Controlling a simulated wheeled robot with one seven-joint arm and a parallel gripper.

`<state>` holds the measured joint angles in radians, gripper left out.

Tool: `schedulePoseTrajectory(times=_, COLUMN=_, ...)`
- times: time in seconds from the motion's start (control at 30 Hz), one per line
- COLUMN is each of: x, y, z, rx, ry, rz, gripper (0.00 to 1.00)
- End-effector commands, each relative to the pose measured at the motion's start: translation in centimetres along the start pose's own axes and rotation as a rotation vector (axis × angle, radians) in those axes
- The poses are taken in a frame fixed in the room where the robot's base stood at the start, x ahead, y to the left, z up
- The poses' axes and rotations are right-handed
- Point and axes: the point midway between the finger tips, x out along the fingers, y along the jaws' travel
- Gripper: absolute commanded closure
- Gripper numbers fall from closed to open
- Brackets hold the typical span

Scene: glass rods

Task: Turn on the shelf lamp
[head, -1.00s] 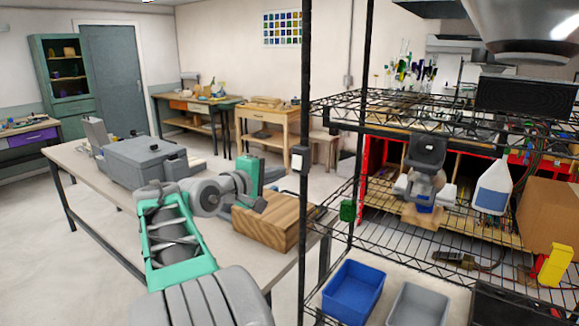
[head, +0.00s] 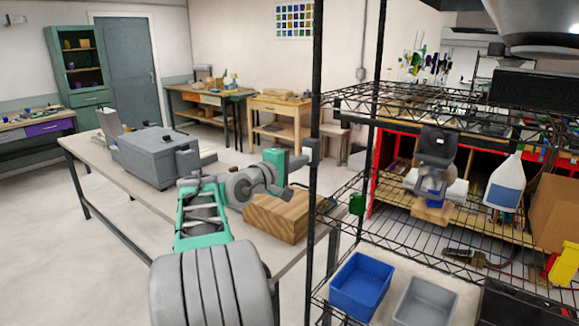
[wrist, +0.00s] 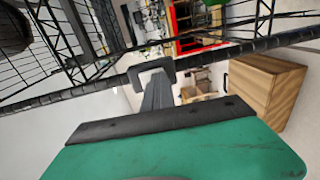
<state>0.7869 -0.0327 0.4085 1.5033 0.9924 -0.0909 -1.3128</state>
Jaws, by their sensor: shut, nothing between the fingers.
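A small pale switch-like box (head: 309,147) is fixed to the dark front post of the wire shelf (head: 318,85) in the head view. My gripper (head: 299,160), with its green housing, is just left of this box. I cannot tell whether it touches it. In the wrist view my gripper (wrist: 152,74) is shut and empty, with its tips over the dark post (wrist: 75,94); the box is not clear there. A large dark rounded fixture (head: 540,25) hangs at the top right and may be the lamp; I cannot tell whether it is lit.
A wooden block (head: 275,216) and a grey case (head: 155,155) stand on the long table behind my arm. A blue bin (head: 360,287) and a grey bin (head: 425,302) sit low on the shelf.

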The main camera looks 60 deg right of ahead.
Motion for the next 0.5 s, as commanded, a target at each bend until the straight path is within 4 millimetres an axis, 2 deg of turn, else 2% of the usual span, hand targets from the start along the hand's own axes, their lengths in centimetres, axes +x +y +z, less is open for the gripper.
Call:
schedulePoseTrajectory(times=0.07, x=0.8, y=-0.8, z=0.6, rx=0.000, ry=-0.010, rz=0.032, gripper=1.00)
schedulePoseTrajectory(times=0.13, x=0.8, y=-0.1, z=0.6, rx=0.001, ry=-0.010, rz=0.038, gripper=1.00)
schedulePoseTrajectory(times=0.3, x=0.9, y=-0.1, z=0.7, rx=0.001, ry=-0.012, rz=0.037, gripper=1.00)
schedulePoseTrajectory(times=0.4, x=0.3, y=-0.3, z=0.7, rx=0.001, ry=-0.010, rz=0.038, gripper=1.00)
schedulePoseTrajectory(times=0.5, x=-1.2, y=-0.8, z=0.8, rx=0.002, ry=-0.010, rz=0.039, gripper=1.00)
